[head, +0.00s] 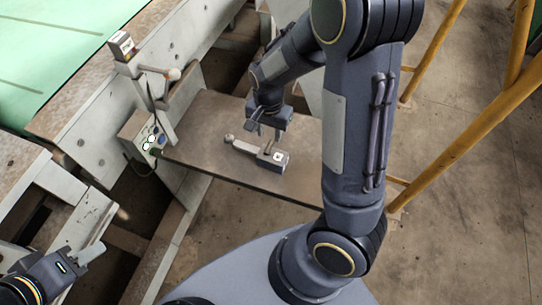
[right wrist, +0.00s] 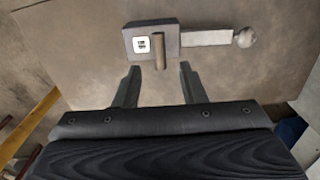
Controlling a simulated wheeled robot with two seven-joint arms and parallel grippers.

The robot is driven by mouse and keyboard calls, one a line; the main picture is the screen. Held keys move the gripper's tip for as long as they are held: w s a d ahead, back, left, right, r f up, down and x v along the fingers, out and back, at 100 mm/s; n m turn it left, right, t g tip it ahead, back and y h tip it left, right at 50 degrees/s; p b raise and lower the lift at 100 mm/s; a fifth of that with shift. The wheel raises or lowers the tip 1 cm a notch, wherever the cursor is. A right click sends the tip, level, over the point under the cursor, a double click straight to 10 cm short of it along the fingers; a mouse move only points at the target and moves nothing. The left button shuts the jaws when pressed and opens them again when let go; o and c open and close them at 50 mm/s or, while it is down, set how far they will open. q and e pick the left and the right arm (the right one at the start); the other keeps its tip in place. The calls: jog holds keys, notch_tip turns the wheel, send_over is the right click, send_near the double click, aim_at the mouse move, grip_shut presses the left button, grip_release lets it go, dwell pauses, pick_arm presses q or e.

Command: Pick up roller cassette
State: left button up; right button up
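The roller cassette (head: 272,157) lies on a brown shelf (head: 215,120). It has a dark block with a white label, a pale bar and a round knob at the bar's far end. In the right wrist view the cassette (right wrist: 172,45) lies just ahead of the fingertips, with a short upright post on its block. My right gripper (head: 256,128) is over the shelf close to the cassette. In the right wrist view the right gripper (right wrist: 159,75) is open and empty, its fingers apart either side of the post's line. My left gripper (head: 88,254) is at the lower left, away from the cassette; its fingers are unclear.
A green conveyor belt (head: 50,45) with a metal side frame runs along the upper left. A control box (head: 150,138) with buttons is left of the shelf. Yellow rails (head: 470,125) stand on the right. My right arm covers part of the shelf's right side.

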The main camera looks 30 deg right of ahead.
aim_at(269, 145)
notch_tip(269, 145, down, 8)
jog(key=shift+r, duration=0.1)
grip_shut()
dwell(0.5)
jog(key=shift+r, duration=0.1)
dwell(1.0)
